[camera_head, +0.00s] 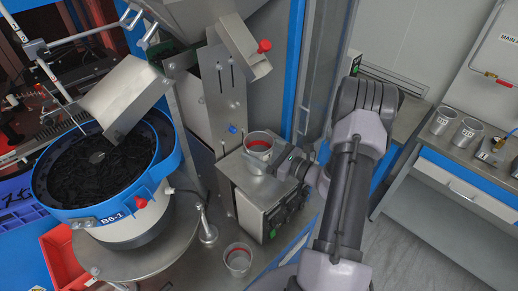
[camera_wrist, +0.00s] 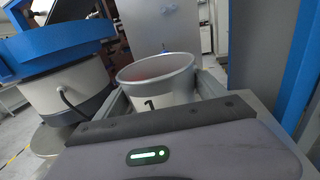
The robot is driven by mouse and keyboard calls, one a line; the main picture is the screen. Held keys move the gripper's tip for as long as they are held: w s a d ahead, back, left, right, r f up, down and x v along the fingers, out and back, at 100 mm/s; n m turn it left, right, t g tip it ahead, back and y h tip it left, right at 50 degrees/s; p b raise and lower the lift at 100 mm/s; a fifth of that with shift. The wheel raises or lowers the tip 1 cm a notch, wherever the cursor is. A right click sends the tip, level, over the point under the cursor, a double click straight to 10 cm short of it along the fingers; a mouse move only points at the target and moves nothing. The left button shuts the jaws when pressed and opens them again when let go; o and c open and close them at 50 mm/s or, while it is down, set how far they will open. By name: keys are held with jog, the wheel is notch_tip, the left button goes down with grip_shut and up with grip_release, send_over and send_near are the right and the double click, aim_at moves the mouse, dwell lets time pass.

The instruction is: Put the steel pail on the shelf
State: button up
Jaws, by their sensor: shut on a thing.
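A steel pail (camera_head: 259,145) with a red band inside is on or just above the small metal ledge of the machine. It also shows in the wrist view (camera_wrist: 158,82), upright, with a dark "1" on its front. My gripper (camera_head: 281,160) reaches it from the right and is shut on this pail, one finger on each side. The pail's base is hidden in the wrist view. A second steel pail (camera_head: 238,259) with a red band stands lower down, near the front. Two more steel pails, one (camera_head: 441,120) and another (camera_head: 467,134), stand on the right-hand counter.
The machine ledge (camera_head: 240,176) is under the held pail, with a vertical slotted plate (camera_head: 222,100) behind it. A blue-rimmed bowl feeder (camera_head: 108,170) stands at left. The right counter (camera_head: 430,144) has bare room in front of its pails. A red bin (camera_head: 62,256) is at lower left.

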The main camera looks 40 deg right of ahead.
jog(key=o, duration=1.5)
jog(key=shift+f, duration=0.15)
jog(key=shift+c, duration=0.2)
jog(key=shift+s+d+r, duration=0.2)
jog(key=shift+s+r, duration=0.05)
jog(key=shift+s, duration=0.05)
jog(key=v, duration=1.1)
jog(key=shift+s+p, duration=0.2)
jog(key=shift+p, duration=0.15)
